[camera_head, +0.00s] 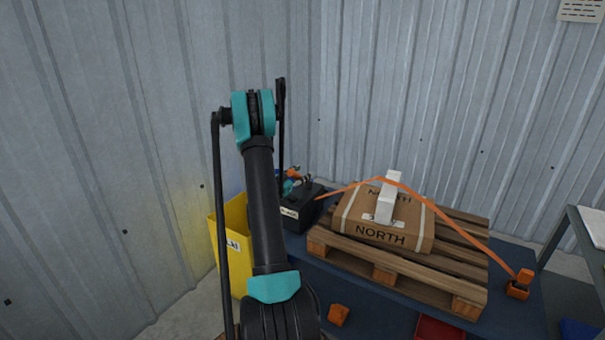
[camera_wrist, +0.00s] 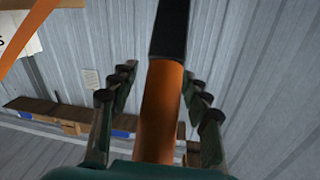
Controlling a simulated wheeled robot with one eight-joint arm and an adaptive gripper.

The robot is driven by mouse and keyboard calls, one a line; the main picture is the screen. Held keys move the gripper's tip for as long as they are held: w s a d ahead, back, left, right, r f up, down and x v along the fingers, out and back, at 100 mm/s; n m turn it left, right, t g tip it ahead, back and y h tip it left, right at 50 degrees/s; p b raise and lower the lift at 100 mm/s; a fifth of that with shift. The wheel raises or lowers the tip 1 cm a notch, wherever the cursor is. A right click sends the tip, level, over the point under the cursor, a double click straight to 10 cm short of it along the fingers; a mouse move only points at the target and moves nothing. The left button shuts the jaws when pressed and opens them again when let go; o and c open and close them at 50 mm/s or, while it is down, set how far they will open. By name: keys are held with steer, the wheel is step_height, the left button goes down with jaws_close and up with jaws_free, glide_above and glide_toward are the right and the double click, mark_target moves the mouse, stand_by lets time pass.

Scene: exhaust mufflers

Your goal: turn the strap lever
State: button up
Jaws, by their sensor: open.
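An orange strap (camera_head: 455,225) runs over a cardboard box marked NORTH (camera_head: 425,229) on a wooden pallet (camera_head: 383,271). Its left end reaches a black block (camera_head: 297,220), where a small orange part shows beside my gripper (camera_head: 290,187); my arm partly hides this spot. In the wrist view my gripper (camera_wrist: 158,85) is open, with fingers on both sides of an orange lever (camera_wrist: 160,112) with a black end (camera_wrist: 169,30). The lever stands between the fingers; contact cannot be told. The orange strap (camera_wrist: 28,30) crosses the upper left there.
An orange fitting (camera_head: 519,285) holds the strap's right end. A yellow bin (camera_head: 233,222) stands left of the blue table (camera_head: 360,285). Corrugated walls (camera_head: 400,90) close in behind.

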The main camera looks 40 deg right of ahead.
jaws_close()
stand_by(0.3)
